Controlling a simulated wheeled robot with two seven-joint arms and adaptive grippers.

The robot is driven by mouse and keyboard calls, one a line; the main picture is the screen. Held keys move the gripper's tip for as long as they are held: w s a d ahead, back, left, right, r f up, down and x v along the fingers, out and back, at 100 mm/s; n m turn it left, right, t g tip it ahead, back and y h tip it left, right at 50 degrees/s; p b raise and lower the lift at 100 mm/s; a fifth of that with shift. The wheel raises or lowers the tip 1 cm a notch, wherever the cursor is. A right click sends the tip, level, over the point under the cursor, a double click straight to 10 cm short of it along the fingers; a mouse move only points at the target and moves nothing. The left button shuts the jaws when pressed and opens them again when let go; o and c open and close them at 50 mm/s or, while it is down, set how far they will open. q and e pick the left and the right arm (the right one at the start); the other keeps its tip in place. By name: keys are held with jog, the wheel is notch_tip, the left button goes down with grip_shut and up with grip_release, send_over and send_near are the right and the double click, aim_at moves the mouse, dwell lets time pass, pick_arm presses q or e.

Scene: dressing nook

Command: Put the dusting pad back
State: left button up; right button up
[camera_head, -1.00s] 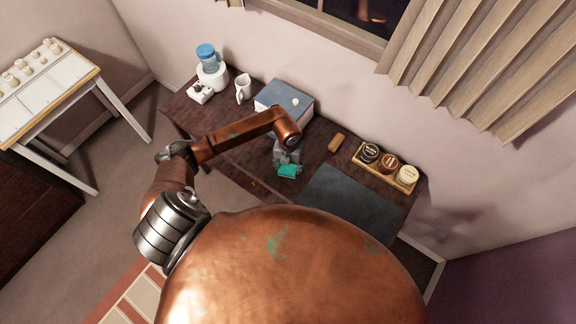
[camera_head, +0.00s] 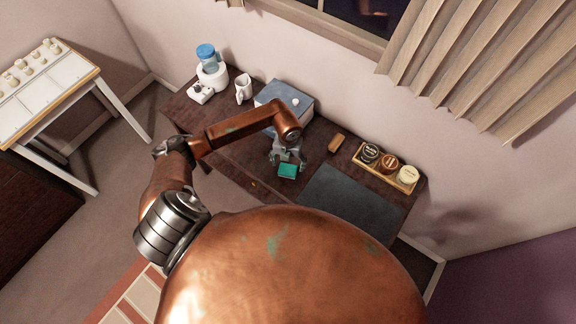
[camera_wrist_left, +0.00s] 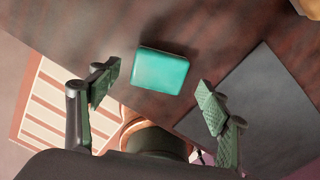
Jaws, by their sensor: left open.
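The dusting pad, a teal block (camera_head: 288,171), lies on the dark wooden desk (camera_head: 232,163), left of the dark grey mat (camera_head: 350,205). It also shows in the left wrist view (camera_wrist_left: 160,71), flat on the wood near the desk edge. My left gripper (camera_head: 288,160) is over the desk right by the pad. In the left wrist view its two fingers (camera_wrist_left: 160,93) are spread wide, with the pad beyond and between them, touching neither. My right gripper is not in view.
A blue-topped box (camera_head: 283,96) stands behind my left gripper. A brown brush-like block (camera_head: 336,143) and a wooden tray (camera_head: 386,177) with tins are to the right. A white mug (camera_head: 243,88) and a blue-topped appliance (camera_head: 211,68) stand at the back left.

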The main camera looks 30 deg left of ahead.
aim_at(288, 168)
pick_arm(q)
notch_tip(288, 168, up, 9)
dwell(0.3)
dwell(0.4)
